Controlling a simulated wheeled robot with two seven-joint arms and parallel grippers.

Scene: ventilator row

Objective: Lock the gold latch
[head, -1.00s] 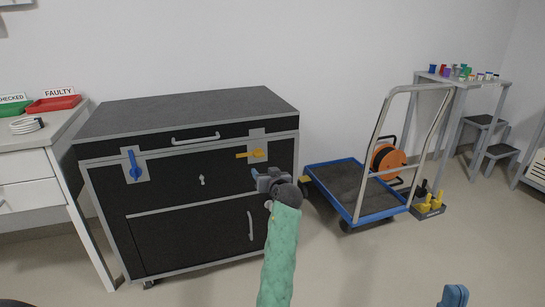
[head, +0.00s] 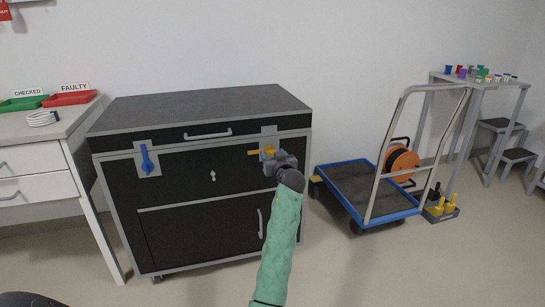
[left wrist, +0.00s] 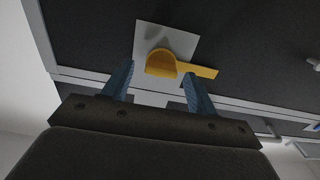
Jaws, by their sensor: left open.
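The gold latch (head: 254,152) is on a grey plate at the upper right of the black cabinet's front (head: 180,215). Its handle lies level, pointing left in the head view. In the left wrist view the latch (left wrist: 162,64) shows its round hub, with the handle reaching right. My left gripper (head: 270,154) is at the latch, partly covering it in the head view. In the left wrist view its blue fingers (left wrist: 159,70) are open, one on each side of the hub; I cannot tell whether they touch it. My right gripper is out of view.
A blue latch (head: 146,160) with an upright handle is at the cabinet's upper left. A keyhole plate (head: 213,175) sits between the latches. A white desk (head: 40,155) stands left; a blue-edged trolley (head: 362,222) stands right. Floor in front is clear.

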